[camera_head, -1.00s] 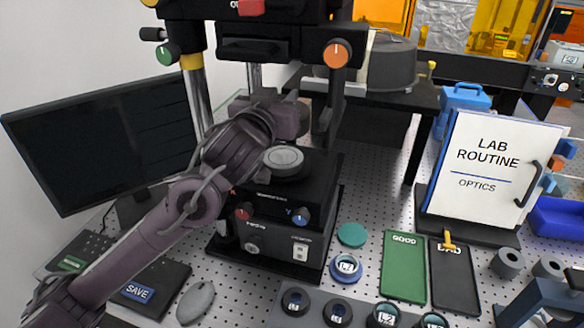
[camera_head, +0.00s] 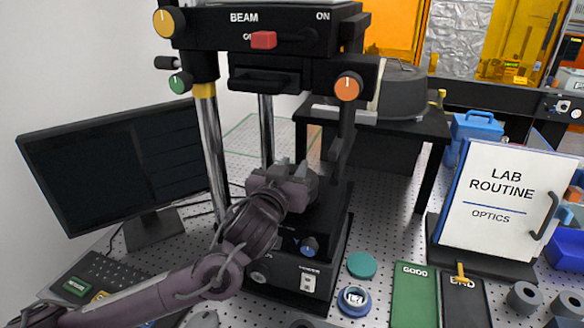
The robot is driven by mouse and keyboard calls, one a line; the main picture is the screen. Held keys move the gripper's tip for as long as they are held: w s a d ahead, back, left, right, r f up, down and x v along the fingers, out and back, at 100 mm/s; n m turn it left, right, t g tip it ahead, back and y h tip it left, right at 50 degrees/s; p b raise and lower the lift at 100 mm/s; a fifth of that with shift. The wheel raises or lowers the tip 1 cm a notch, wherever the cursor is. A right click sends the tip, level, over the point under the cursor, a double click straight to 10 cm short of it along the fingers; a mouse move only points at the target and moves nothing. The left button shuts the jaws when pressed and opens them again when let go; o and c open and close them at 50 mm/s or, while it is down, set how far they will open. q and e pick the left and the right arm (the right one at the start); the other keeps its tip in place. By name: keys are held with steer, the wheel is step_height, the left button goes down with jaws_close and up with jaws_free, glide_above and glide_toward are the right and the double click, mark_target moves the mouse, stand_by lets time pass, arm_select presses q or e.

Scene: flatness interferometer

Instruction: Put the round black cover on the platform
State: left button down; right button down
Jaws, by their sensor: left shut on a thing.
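My left gripper (camera_head: 293,168) is over the round platform on the black stage box of the interferometer. It is shut on a dark round piece (camera_head: 312,184), which I take for the round black cover. Only a narrow edge of that piece shows beside the gripper, and the gripper hides the rest. The top of the platform is hidden behind the gripper and the piece, so I cannot tell whether they touch. My right gripper is not in view.
The beam head (camera_head: 265,60) and its posts stand close above and around my left gripper. A monitor (camera_head: 110,160) is at left. A black side table (camera_head: 425,122) bears a large dark drum (camera_head: 403,92). A teal disc (camera_head: 361,265) and a blue-ringed lens (camera_head: 354,300) lie at front right.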

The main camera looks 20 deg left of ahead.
arm_select(q)
steer(key=c, duration=1.5)
jaws_free()
steer(key=shift+f, duration=0.15)
steer(key=o, duration=0.4)
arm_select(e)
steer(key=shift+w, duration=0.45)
arm_select(q)
steer(key=shift+r, duration=0.25)
steer(key=s+b, duration=0.1)
steer(key=s, duration=0.1)
steer(key=s+b, duration=0.1)
steer(key=s, duration=0.2)
steer(key=s+b, duration=0.1)
steer(key=s, duration=0.2)
steer(key=shift+a+f+b, duration=0.1)
steer(key=shift+f+b, duration=0.25)
steer(key=shift+b, duration=0.05)
steer(key=s+p, duration=0.3)
steer(key=s, duration=0.1)
steer(key=shift+a+r, duration=0.1)
steer(key=shift+r, duration=0.2)
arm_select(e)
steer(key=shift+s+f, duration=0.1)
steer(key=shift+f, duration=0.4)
